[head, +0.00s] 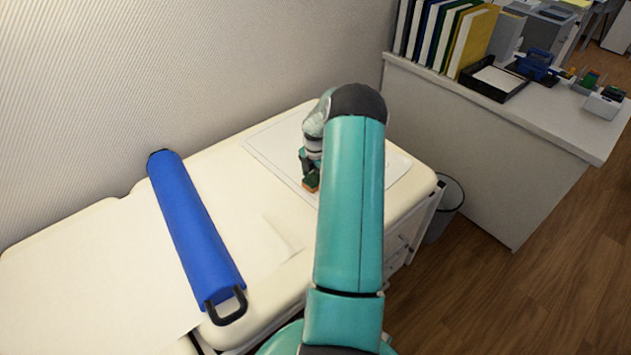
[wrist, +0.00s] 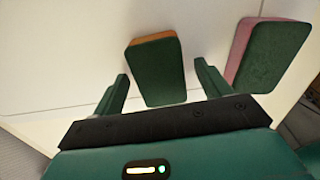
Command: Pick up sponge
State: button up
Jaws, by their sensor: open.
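A sponge with a green face and an orange side (wrist: 155,75) lies on the white surface, between the two fingers of my gripper (wrist: 161,73) in the wrist view. My gripper is open, with gaps visible on both sides of this sponge. A second sponge, green with a pink side (wrist: 268,57), lies to the right, outside the right finger. In the head view, a small orange and green block (head: 311,184) shows just under my gripper (head: 309,168). My arm hides the area to its right, and the pink-sided sponge does not show there.
A long blue case with a black handle (head: 196,225) lies on the cream padded bench (head: 85,250), left of my arm. A wall runs behind. A white desk (head: 480,125) with binders (head: 440,35) and a black tray (head: 494,80) stands right. A bin (head: 446,205) stands between.

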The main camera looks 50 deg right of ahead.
jog(key=shift+f, duration=0.35)
jog(key=c, duration=1)
jog(key=shift+r, duration=0.1)
jog(key=shift+c, duration=0.2)
jog(key=shift+r, duration=0.55)
jog(key=s+a+r, duration=0.7)
jog(key=s+r, duration=0.4)
jog(key=s, duration=0.1)
jog(key=shift+a+r, duration=0.2)
jog(key=shift+r, duration=0.15)
